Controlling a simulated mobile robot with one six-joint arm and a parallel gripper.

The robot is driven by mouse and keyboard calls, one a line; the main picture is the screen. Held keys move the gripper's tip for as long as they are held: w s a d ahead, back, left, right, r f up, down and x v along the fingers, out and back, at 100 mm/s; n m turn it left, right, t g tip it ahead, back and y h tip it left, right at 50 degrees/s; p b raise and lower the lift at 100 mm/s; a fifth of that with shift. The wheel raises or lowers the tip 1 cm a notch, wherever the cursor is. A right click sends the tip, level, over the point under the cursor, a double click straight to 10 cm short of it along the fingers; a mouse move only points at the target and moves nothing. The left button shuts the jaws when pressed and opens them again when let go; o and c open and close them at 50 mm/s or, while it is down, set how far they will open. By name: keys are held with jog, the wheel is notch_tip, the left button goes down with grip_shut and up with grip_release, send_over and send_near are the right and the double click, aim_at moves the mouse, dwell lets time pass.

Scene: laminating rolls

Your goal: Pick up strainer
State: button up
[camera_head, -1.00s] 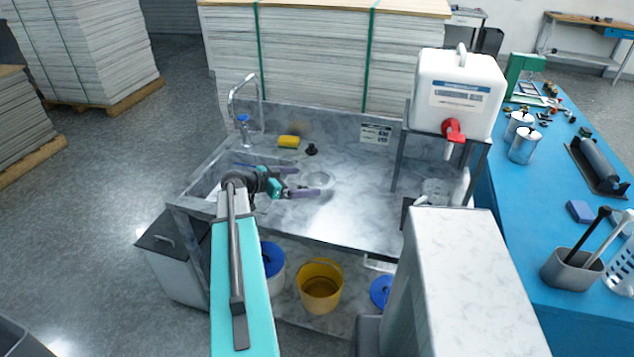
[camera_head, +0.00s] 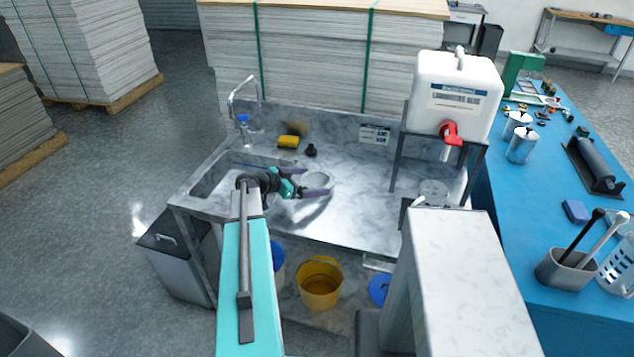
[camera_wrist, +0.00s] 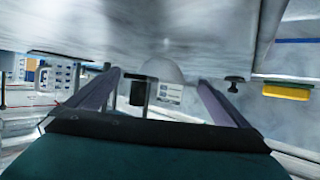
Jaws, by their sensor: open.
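The strainer seems to be the pale round bowl (camera_head: 316,179) on the grey marbled counter, just right of the sink. In the wrist view it shows as a pale dome (camera_wrist: 165,70) between the fingertips. My gripper (camera_head: 325,183) reaches from the left, low over the counter, with its two purple fingers apart. One finger lies on the far side of the bowl and one on the near side. In the wrist view my gripper (camera_wrist: 160,80) is open, with gaps beside the dome. I cannot tell whether a finger touches it.
A yellow sponge (camera_head: 288,142) and a small black stopper (camera_head: 311,150) lie behind. The tap (camera_head: 238,98) rises at the back left of the sink (camera_head: 222,181). A white water container (camera_head: 455,95) stands on a frame at the right.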

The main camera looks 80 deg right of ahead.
jog(key=shift+p+x, duration=0.5)
jog(key=shift+x, duration=0.75)
jog(key=c, duration=0.8)
jog(key=shift+o, duration=0.2)
jog(key=shift+r, duration=0.15)
